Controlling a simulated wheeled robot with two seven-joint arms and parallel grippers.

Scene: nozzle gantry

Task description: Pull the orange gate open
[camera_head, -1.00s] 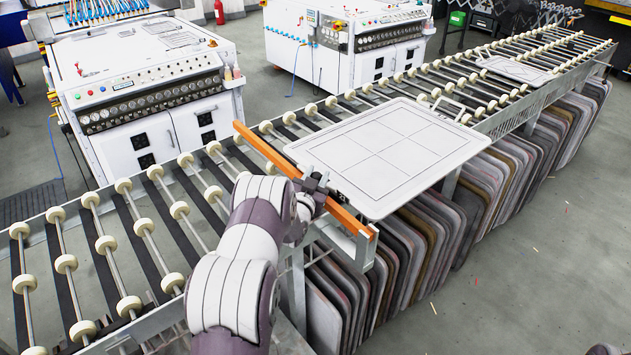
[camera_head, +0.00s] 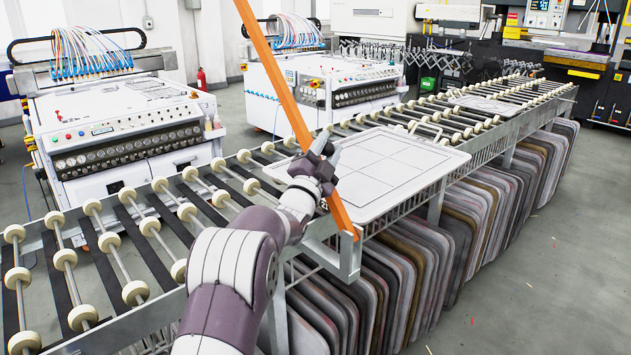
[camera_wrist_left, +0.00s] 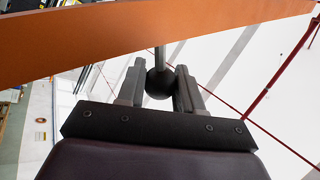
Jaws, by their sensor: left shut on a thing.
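The orange gate (camera_head: 282,80) is a long bar. It is tilted steeply up from its hinge end on a metal bracket (camera_head: 349,255) at the near edge of the roller conveyor. My left gripper (camera_head: 327,160) is at the bar's lower half. In the left wrist view, its two fingers (camera_wrist_left: 159,78) are closed around a dark round knob (camera_wrist_left: 159,86) whose stem runs to the orange bar (camera_wrist_left: 130,42). In the head view the knob is hidden by the gripper. My right gripper is not in view.
A white panel (camera_head: 370,172) with a drawn grid lies on the roller conveyor (camera_head: 150,215), just right of the gate. Many more panels (camera_head: 400,275) stand upright under it. White machines (camera_head: 110,135) stand behind. The rollers to the left are bare.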

